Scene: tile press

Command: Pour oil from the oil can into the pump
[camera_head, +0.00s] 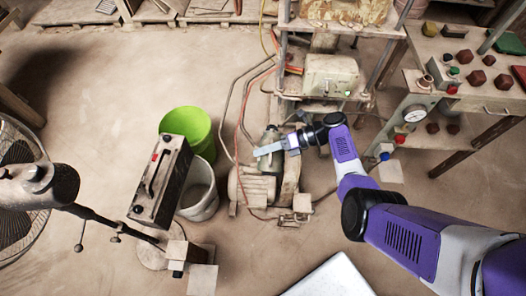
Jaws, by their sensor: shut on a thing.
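My gripper (268,149) is near the middle of the head camera view, at the end of my purple and white arm. It is shut on a grey-green can (270,136), which looks like the oil can. The can shows above and below the fingers, and the fingers cover its middle. The pump (252,186), a dusty beige machine with a rounded motor body, stands on the floor just below the can in the picture. The can overlaps the pump's upper part. I cannot tell whether they touch, how far the can is tilted, or whether oil is flowing.
A green bucket (189,125) and a white bucket (201,191) stand left of the pump. A black control box (160,182) is in front of them. The press frame (331,77) is behind, with hoses. A workbench (469,97) is at right.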

